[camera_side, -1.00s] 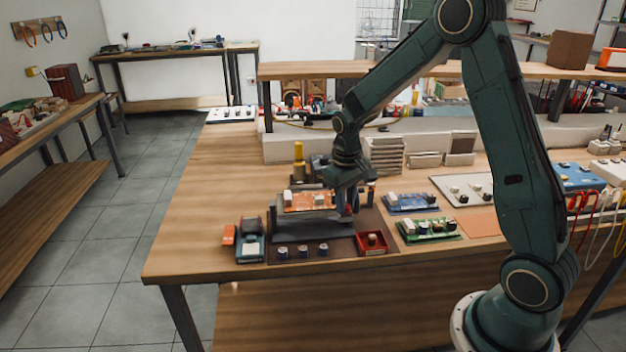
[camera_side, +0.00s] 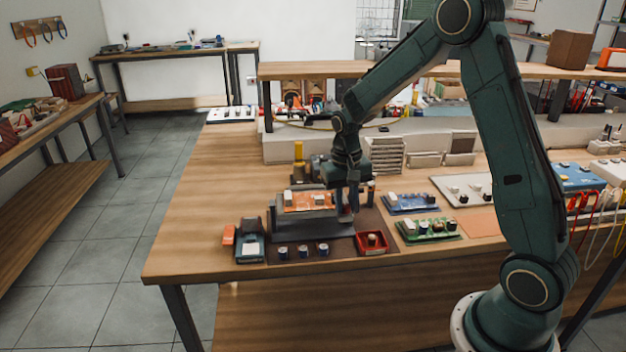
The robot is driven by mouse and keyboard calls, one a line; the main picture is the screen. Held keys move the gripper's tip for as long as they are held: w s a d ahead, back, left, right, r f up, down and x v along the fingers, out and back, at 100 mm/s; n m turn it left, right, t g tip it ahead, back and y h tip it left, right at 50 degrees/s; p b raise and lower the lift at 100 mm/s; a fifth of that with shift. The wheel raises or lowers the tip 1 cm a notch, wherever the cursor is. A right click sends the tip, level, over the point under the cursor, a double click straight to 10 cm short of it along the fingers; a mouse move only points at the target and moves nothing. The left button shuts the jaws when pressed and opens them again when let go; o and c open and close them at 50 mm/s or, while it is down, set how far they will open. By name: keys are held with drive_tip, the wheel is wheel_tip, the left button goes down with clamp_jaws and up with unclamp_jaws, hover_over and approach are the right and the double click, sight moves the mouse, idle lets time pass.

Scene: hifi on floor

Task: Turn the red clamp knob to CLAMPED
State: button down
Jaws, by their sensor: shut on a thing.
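My gripper (camera_side: 349,208) points down at the right end of a grey fixture (camera_side: 300,228) on the workbench. Its jaws are shut on the red clamp knob, which is now mostly hidden behind the fingers. I cannot read the knob's angle or any CLAMPED marking. An orange circuit board (camera_side: 308,201) with a white block on it lies on top of the fixture, just left of my gripper.
A red tray (camera_side: 361,246) stands just in front of my gripper. Several small dark cylinders (camera_side: 303,251) and a teal device (camera_side: 250,246) stand at front left. Green (camera_side: 412,236) and blue (camera_side: 398,211) boards lie to the right. The bench's left part is clear.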

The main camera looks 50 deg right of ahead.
sight(344, 208)
drive_tip(key=c, duration=1.2)
unclamp_jaws()
drive_tip(key=shift+c, duration=0.2)
wheel_tip(344, 208, up, 14)
drive_tip(key=shift+w+a, duration=0.15)
drive_tip(key=shift+a, duration=0.1)
drive_tip(key=shift+f, duration=0.1)
drive_tip(key=s+a+r+n+t, duration=0.3)
drive_tip(key=s+a+r, duration=0.4)
drive_tip(key=s, duration=0.3)
drive_tip(key=s+a+f+n+t, duration=0.1)
drive_tip(key=s+a+n, duration=0.1)
drive_tip(key=s, duration=0.4)
drive_tip(key=s+a+n+t, duration=0.1)
drive_tip(key=s+a+n, duration=0.1)
drive_tip(key=s, duration=0.4)
drive_tip(key=shift+s+a+f+t, duration=0.2)
drive_tip(key=shift+a+f+t, duration=0.05)
drive_tip(key=shift+f+t, duration=0.15)
